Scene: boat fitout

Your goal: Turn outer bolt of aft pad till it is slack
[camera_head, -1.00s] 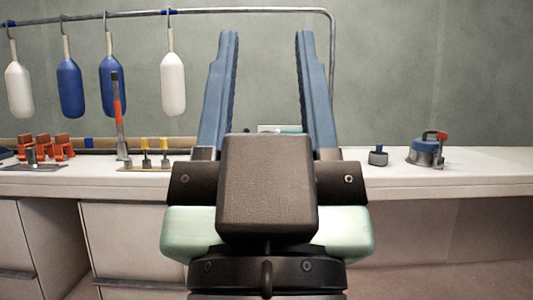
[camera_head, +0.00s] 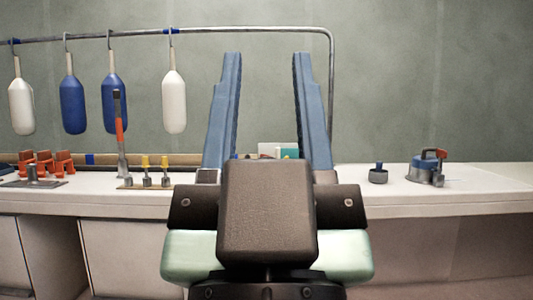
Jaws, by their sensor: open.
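My gripper (camera_head: 267,62) fills the middle of the view, its two blue fingers pointing up and spread wide apart. Nothing is between the fingers close up; the bench behind shows through the gap. On the left of the bench, a small plate (camera_head: 128,187) carries a few upright grey pieces with yellow tops (camera_head: 146,162).
Floats (camera_head: 73,106) hang from a metal rail (camera_head: 250,30). An orange-and-grey upright tool (camera_head: 120,130) and orange blocks (camera_head: 64,161) stand at left. A small dark cup-like piece (camera_head: 378,174) and a blue-grey device (camera_head: 423,168) stand right. A teal-and-white item (camera_head: 288,152) is partly hidden.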

